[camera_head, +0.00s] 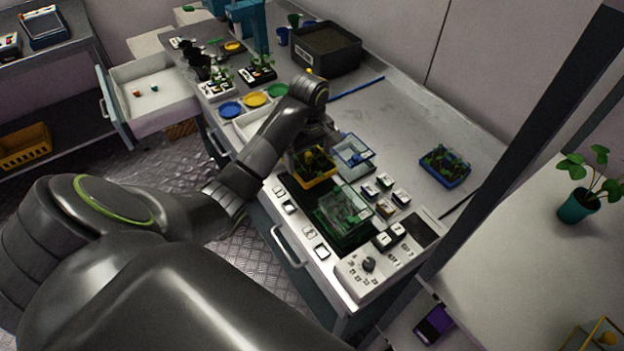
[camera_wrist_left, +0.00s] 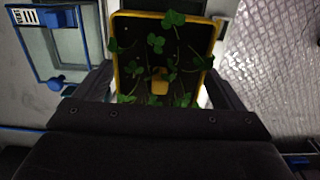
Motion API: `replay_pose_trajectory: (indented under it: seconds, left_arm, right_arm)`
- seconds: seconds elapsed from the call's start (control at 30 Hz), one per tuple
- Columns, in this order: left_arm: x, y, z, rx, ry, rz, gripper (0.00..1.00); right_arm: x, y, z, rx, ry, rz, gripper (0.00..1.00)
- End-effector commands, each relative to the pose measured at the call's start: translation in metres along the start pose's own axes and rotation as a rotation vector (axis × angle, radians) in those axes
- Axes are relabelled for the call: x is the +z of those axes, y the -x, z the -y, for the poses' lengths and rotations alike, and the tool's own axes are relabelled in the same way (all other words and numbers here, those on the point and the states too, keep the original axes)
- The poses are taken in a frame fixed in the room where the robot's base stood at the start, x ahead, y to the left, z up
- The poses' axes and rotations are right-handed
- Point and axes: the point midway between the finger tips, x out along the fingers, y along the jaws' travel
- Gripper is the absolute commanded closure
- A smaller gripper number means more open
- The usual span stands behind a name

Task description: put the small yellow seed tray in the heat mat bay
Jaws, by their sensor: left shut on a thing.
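The small yellow seed tray (camera_head: 316,178), with leafy seedlings and a yellow knob in its middle, hangs below my left gripper (camera_head: 316,150). In the left wrist view the tray (camera_wrist_left: 121,62) lies between the fingers of my left gripper (camera_wrist_left: 160,86), which is shut on it. The tray is over the back left part of a dark recessed panel (camera_head: 298,194) in the bench, which looks like the heat mat bay; its gap above the panel is hard to judge. A clear-covered green tray (camera_head: 345,210) stands at the panel's right part. My right gripper is out of view.
A clear blue-edged box (camera_head: 353,153) stands close behind the yellow tray. Small labelled blocks (camera_head: 384,180) and a dial panel (camera_head: 369,264) lie to the right. A blue seedling tray (camera_head: 445,166) sits farther right. The bench's back middle (camera_head: 410,120) is clear. A drawer (camera_head: 160,82) stands open at left.

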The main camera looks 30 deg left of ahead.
Motion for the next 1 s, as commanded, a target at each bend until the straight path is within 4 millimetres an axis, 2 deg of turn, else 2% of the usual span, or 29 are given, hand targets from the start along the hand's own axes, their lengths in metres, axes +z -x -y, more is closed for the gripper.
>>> replay_pose_trajectory:
  seconds: [0.03, 0.17, 0.2, 0.5, 0.97, 1.0]
  left_arm:
    - [0.000, -0.015, 0.000, 0.001, -0.001, 0.000, 0.40]
    - [0.000, -0.026, 0.000, 0.001, -0.001, 0.000, 0.40]
    - [0.001, -0.026, 0.000, -0.002, 0.000, 0.003, 0.40]
    - [0.001, -0.064, 0.000, -0.002, 0.000, 0.003, 0.40]
    - [0.001, -0.075, 0.000, 0.001, -0.001, 0.000, 0.40]
    - [0.001, -0.073, 0.000, 0.000, -0.001, 0.000, 0.04]
  right_arm:
    - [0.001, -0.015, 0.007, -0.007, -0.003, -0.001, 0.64]
    - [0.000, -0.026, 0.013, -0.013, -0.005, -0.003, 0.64]
    - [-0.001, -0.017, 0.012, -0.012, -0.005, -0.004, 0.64]
    - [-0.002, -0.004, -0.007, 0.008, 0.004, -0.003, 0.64]
    - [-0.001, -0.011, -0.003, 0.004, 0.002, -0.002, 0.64]
    - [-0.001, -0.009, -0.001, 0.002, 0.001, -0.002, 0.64]
